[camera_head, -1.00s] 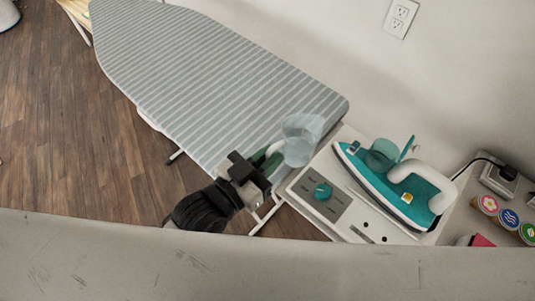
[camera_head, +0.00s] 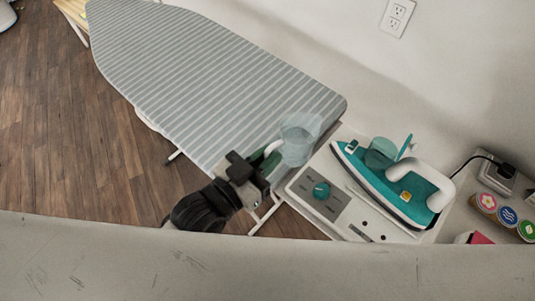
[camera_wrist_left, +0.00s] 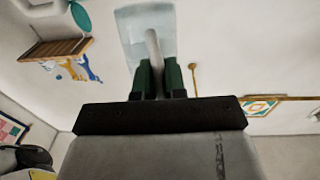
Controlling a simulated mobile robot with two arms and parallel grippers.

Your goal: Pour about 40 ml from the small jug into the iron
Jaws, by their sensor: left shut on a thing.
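The small jug (camera_head: 302,128) is clear and pale blue. My left gripper (camera_head: 266,165) is shut on its handle and holds it above the near right end of the ironing board, left of the iron. In the left wrist view the green fingertips (camera_wrist_left: 158,80) close on the white handle, with the jug (camera_wrist_left: 132,28) beyond them. The jug looks roughly upright; its water level cannot be made out. The teal and white iron (camera_head: 432,186) lies on a white station, with a translucent teal tank (camera_head: 379,155) and a raised teal flap (camera_head: 406,146). My right gripper is not seen.
The white station (camera_head: 299,191) with a teal knob (camera_head: 321,190) lies between gripper and iron. The striped ironing board (camera_head: 200,75) is clear. Several coloured round lids (camera_head: 507,215) and a socket with a plug (camera_head: 497,176) are at the right. A wall stands behind.

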